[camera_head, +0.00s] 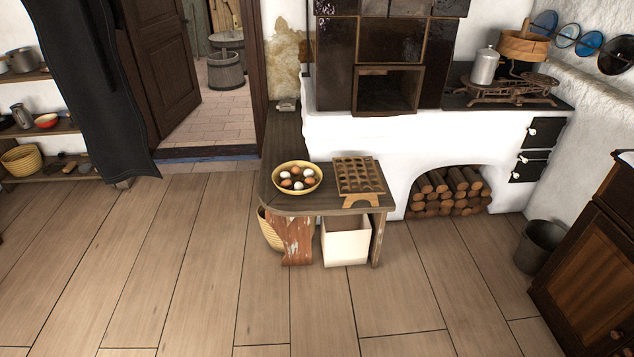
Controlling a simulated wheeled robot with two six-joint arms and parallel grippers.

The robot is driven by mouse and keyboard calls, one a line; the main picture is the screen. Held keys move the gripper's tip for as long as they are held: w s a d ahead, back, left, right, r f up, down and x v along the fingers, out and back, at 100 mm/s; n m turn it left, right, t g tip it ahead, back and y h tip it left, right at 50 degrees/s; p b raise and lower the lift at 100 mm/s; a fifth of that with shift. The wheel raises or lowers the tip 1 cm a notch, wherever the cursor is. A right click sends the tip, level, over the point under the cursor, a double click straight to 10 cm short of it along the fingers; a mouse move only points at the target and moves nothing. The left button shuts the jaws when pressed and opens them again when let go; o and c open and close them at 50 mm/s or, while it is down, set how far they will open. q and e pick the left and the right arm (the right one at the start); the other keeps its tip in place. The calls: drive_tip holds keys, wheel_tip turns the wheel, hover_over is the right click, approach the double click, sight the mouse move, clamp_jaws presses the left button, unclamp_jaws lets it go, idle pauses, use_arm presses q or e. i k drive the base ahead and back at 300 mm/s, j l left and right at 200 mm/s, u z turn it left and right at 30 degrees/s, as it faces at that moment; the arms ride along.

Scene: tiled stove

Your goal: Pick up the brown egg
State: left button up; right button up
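A yellow bowl (297,191) stands on the wooden bench in the middle of the head view. Several brown and white eggs lie in it. One brown egg (309,181) lies at the right side of the bowl, and other brown eggs lie among the white ones. The eggs are small in this view, so I cannot tell which brown egg the task means. Neither of my grippers shows in the view.
A wooden egg rack (358,176) stands right of the bowl on the bench (270,150). A white box (345,243) and a wicker basket sit under the bench. A grey bucket (540,246) stands at the right. The plank floor (200,290) in front is clear.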

sight(287, 184)
drive_tip(key=i+j+z, duration=0.1)
drive_tip(key=z, duration=0.25)
drive_tip(key=i+j+z, duration=0.1)
drive_tip(key=z, duration=0.25)
drive_tip(key=i+j+z, duration=0.1)
drive_tip(key=z, duration=0.25)
